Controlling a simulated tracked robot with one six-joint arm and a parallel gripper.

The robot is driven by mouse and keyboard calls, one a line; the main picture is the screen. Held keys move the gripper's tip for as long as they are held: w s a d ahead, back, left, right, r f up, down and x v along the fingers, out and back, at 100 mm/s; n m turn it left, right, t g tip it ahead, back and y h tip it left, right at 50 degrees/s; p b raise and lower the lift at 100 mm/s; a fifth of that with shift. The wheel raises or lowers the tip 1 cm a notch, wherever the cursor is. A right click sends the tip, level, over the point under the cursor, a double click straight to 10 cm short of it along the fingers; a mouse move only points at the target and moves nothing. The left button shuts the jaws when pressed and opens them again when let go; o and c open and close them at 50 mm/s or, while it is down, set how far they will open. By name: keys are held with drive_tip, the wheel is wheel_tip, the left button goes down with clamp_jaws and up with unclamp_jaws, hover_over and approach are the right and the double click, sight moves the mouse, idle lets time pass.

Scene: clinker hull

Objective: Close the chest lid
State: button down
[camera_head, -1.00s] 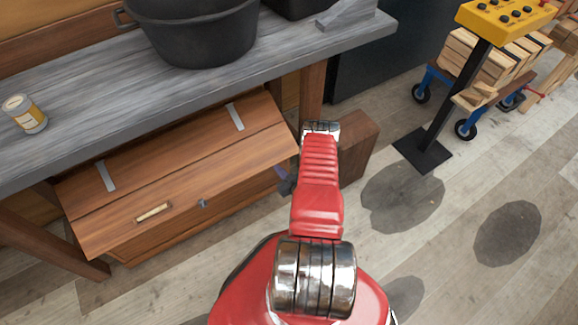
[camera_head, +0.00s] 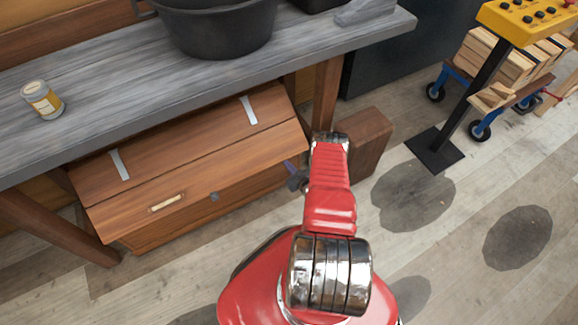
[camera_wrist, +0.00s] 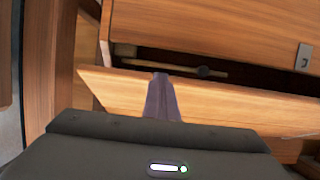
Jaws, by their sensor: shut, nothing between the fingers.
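The wooden chest (camera_head: 150,240) stands under the grey bench. Its lid (camera_head: 190,155) has two pale metal strips, a light handle and a small metal catch. In the wrist view a dark gap shows between a wooden panel with a metal catch (camera_wrist: 303,57) and a lighter board (camera_wrist: 225,99); the lid appears partly open. A thin rod-like item (camera_wrist: 180,68) lies in the gap. My gripper (camera_wrist: 161,76) is shut and empty, its purple-grey fingers overlapping the lighter board. In the head view it (camera_head: 292,172) is at the chest's right end, partly hidden by my arm. I cannot tell whether it touches.
The bench (camera_head: 100,110) overhangs the chest and carries a can (camera_head: 42,99) and a black pot (camera_head: 215,30). A brown block (camera_head: 371,142) stands right of the chest by a bench leg (camera_head: 327,93). A black stand (camera_head: 436,149) and wood-loaded cart are farther right.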

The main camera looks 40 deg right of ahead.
drive_tip(key=shift+r, duration=0.15)
drive_tip(key=s+a+f, duration=0.2)
drive_tip(key=s+f, duration=0.3)
drive_tip(key=s, duration=0.2)
drive_tip(key=shift+s+f, duration=0.3)
drive_tip(key=shift+s, duration=0.05)
idle(0.6)
drive_tip(key=shift+d, duration=0.15)
